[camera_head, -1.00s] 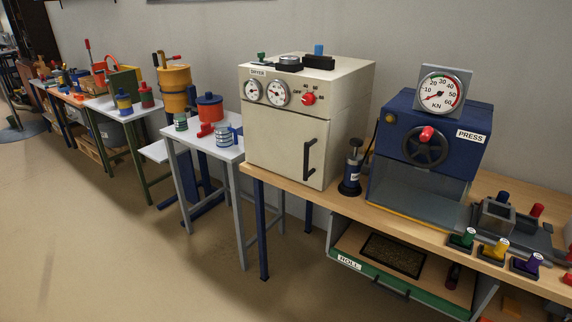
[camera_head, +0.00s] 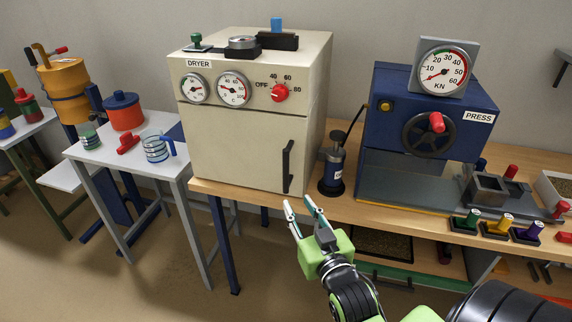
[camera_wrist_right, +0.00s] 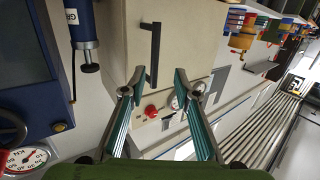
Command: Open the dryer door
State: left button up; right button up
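The cream dryer (camera_head: 245,110) stands on the wooden bench, with two dials, a red knob and a label on its upper front. Its door (camera_head: 235,150) looks shut. A black vertical handle (camera_head: 287,166) is at the door's right side. My right gripper (camera_head: 298,203) is open and empty, just below and in front of the handle, apart from it. In the right wrist view the gripper (camera_wrist_right: 158,88) has its fingers spread, with the handle (camera_wrist_right: 151,55) beyond the fingertips. The dryer front (camera_wrist_right: 180,45) also shows there. My left gripper is not in view.
A dark blue cylinder device (camera_head: 333,172) stands right of the dryer, close to the handle. The blue press (camera_head: 385,115) is further right. A grey table (camera_head: 160,165) with an orange pot (camera_head: 124,112) is at left. Floor is clear in front.

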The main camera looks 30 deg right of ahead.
notch_tip(320, 180, up, 3)
jog(key=p, duration=0.1)
send_near(287, 166)
jog(key=x, duration=0.4)
jog(key=shift+t, duration=0.3)
jog(key=p+x, duration=0.1)
jog(key=x, duration=0.5)
jog(key=shift+w+f, duration=0.15)
jog(key=shift+f, duration=0.05)
jog(key=shift+w+d, duration=0.15)
jog(key=shift+w, duration=0.15)
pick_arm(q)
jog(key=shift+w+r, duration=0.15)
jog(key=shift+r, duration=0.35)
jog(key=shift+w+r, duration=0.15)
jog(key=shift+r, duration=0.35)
pick_arm(e)
jog(key=shift+c, duration=0.5)
grip_shut()
